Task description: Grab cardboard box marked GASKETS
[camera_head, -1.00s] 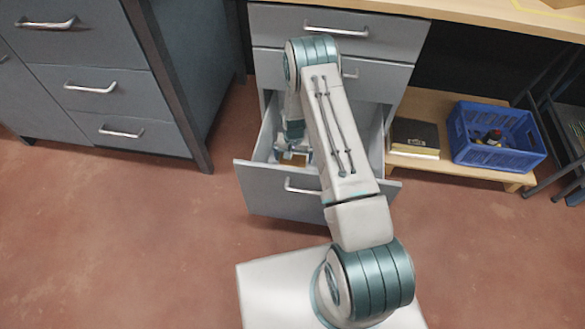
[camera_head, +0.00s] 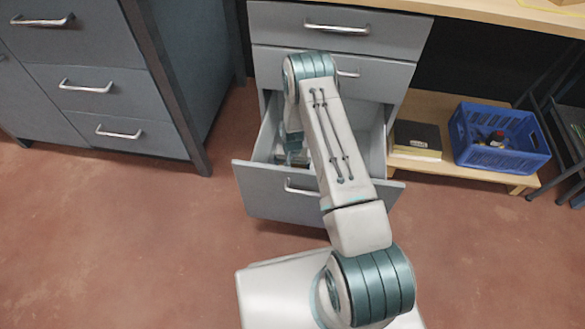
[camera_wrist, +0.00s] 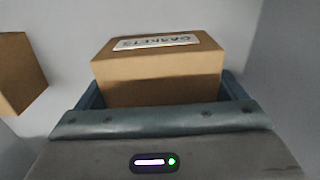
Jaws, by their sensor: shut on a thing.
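The cardboard box marked GASKETS (camera_wrist: 155,70) shows in the wrist view, brown with a white label on its top. My gripper (camera_wrist: 158,100) is shut on it, with a finger at each side of the box. In the head view my gripper (camera_head: 293,158) is down inside the open bottom drawer (camera_head: 262,190) of the grey cabinet. There the box is mostly hidden by my arm and gripper.
Another brown box (camera_wrist: 18,72) is at the left in the wrist view, apart from the held one. The drawer walls surround my gripper. Red floor in front is clear.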

